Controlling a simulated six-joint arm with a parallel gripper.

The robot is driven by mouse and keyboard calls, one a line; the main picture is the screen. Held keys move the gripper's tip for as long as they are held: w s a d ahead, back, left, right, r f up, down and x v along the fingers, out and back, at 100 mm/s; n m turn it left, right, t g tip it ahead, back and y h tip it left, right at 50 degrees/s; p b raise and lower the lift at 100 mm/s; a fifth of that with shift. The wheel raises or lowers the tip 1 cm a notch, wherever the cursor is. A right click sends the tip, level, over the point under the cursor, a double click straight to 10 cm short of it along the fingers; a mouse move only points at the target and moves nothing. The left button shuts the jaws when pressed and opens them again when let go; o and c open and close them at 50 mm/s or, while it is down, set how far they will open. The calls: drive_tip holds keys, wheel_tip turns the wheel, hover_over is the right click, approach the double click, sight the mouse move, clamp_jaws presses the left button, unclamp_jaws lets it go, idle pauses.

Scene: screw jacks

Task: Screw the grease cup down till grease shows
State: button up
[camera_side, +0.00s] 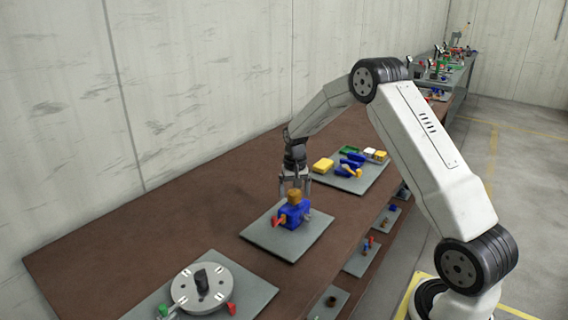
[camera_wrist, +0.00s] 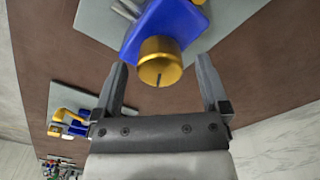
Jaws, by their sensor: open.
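The grease cup (camera_wrist: 160,62) is a brass-coloured round cap with a dark mark on its face, on top of a blue body (camera_wrist: 172,22). In the side view the brass cup (camera_side: 294,195) sits on the blue body (camera_side: 293,214), which stands on a grey plate (camera_side: 262,233). My gripper (camera_side: 295,190) is above it, pointing down. In the wrist view my gripper (camera_wrist: 162,75) is open, with one finger on each side of the cup. Gaps show between the fingers and the cup. Whether any grease shows cannot be made out.
A red lever (camera_side: 279,221) sticks out of the blue body's left side. A plate with yellow and blue parts (camera_side: 348,167) lies behind. A round grey disc (camera_side: 202,288) stands on a front plate. Brown bench top (camera_side: 130,240) is clear at the left.

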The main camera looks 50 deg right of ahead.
sight(294, 192)
drive_tip(key=shift+r, duration=3.6)
drive_tip(key=shift+a, duration=0.1)
drive_tip(key=s+a+f+n+t, duration=0.1)
drive_tip(key=s+a+n, duration=0.8)
drive_tip(key=s+a, duration=1)
drive_tip(key=a+t, duration=0.1)
drive_tip(key=a, duration=0.2)
drive_tip(key=shift+a+f+t, duration=0.3)
drive_tip(key=shift+a+f, duration=0.1)
drive_tip(key=shift+w, duration=0.15)
